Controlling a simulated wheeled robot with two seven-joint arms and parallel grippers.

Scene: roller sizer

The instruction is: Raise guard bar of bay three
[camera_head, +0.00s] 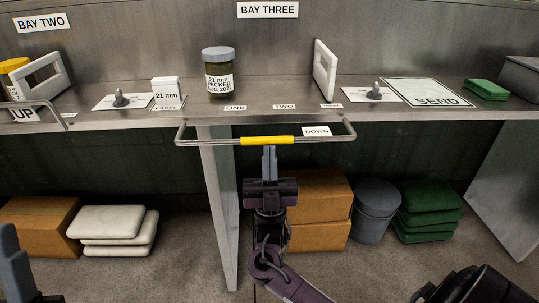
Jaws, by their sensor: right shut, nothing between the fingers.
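The guard bar of bay three (205,141) is a thin metal bar with a yellow grip (267,140) at its middle. It juts out low in front of the counter edge, and a "DOWN" label (317,131) shows by it. My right gripper (269,149) is shut and empty, pointing up, with its fingertips just below or against the yellow grip; I cannot tell if they touch. Part of my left gripper (14,262) shows at the bottom left corner, away from the bar; its jaw opening cannot be made out.
On the counter (290,97) stand a labelled jar (219,83), a white frame (324,70) and a "SEND" mat (427,92). The bay two bar (45,103) is at left. A support panel (219,200), cartons (318,197) and a grey bin (376,208) are below.

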